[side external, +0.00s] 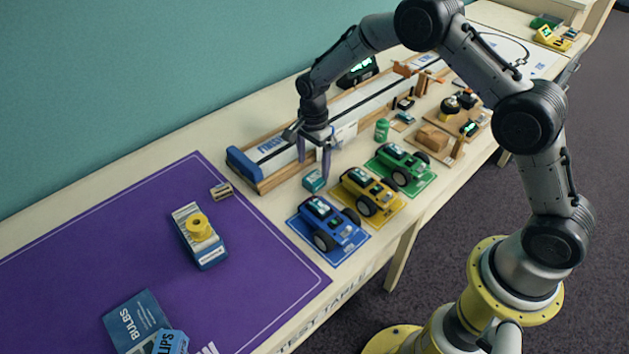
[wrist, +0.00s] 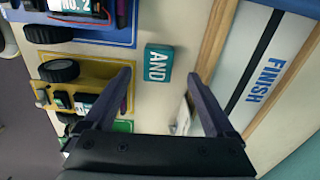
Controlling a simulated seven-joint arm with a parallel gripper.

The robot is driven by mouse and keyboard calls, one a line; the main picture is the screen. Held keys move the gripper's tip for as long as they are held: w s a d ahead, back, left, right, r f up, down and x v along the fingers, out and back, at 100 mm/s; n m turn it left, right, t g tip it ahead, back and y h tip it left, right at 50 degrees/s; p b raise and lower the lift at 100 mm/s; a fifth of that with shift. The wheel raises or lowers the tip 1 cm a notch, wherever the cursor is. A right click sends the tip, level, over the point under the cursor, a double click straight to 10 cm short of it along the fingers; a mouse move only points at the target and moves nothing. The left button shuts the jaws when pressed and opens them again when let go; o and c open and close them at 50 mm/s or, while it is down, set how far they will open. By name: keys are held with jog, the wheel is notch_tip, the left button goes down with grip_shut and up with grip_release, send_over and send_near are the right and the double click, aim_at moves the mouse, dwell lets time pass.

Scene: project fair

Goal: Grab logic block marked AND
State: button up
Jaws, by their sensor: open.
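The AND logic block (wrist: 158,64) is a small teal block with white lettering. In the wrist view it lies on the pale table, just beyond my fingertips and between their lines. In the side view the block (side external: 314,180) sits between the blue car and the ramp track. The block looks apart from both fingers.
Blue (side external: 330,222), yellow (side external: 370,190) and green (side external: 402,165) cars stand on matching mats close beside the block. A wooden-edged track (side external: 260,184), marked FINISH in the wrist view, runs along its other side. A purple mat (side external: 110,245) lies to the left.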

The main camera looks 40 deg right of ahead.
aim_at(315, 177)
jog(key=shift+s+f, duration=0.15)
jog(key=shift+f, duration=2.6)
grip_shut()
